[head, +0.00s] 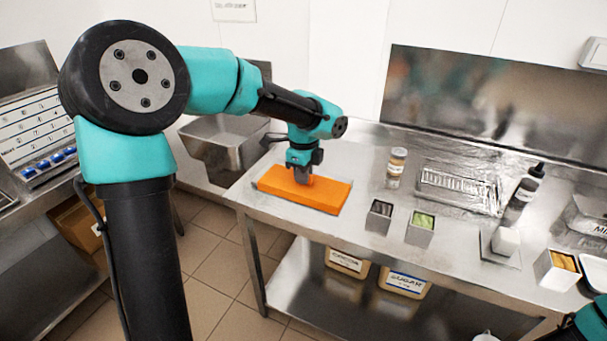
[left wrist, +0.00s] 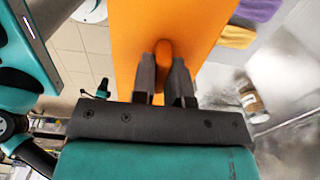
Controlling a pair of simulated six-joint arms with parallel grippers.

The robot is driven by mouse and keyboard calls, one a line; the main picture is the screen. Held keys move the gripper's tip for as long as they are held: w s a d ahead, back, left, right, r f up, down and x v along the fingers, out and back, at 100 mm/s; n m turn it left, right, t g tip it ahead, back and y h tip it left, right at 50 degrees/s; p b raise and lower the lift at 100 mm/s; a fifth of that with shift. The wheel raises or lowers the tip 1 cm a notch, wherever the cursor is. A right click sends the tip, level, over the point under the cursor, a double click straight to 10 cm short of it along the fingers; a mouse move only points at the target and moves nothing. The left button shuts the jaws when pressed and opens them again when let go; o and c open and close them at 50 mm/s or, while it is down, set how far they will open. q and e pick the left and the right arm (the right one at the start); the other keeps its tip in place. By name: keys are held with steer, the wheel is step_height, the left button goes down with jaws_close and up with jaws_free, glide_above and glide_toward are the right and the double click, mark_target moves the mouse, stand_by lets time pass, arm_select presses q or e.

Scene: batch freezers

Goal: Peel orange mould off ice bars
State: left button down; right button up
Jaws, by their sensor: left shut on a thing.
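The orange mould (head: 325,193) is a flat slab at the left end of the steel counter, under my left gripper (head: 302,177). In the left wrist view the orange mould (left wrist: 135,35) fills the upper middle. My left gripper (left wrist: 163,75) is shut on a rounded orange tab (left wrist: 164,58) of it. A yellow bar (left wrist: 236,37) and a purple bar (left wrist: 258,9), apparently ice bars, show past the mould's right edge in that view. The mould hides any others, and I cannot tell if it still touches them. My right gripper is outside both views.
The steel counter (head: 350,235) also holds a lidded jar (head: 396,165), two small boxes (head: 380,215) (head: 421,228), a metal mould tray (head: 458,192) and a dark bottle (head: 523,190). A sink (head: 225,135) lies behind left. Bare counter lies between the orange mould and the small boxes.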

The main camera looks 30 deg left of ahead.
arm_select(q)
steer(key=shift+r, duration=0.1)
steer(key=shift+r, duration=2.4)
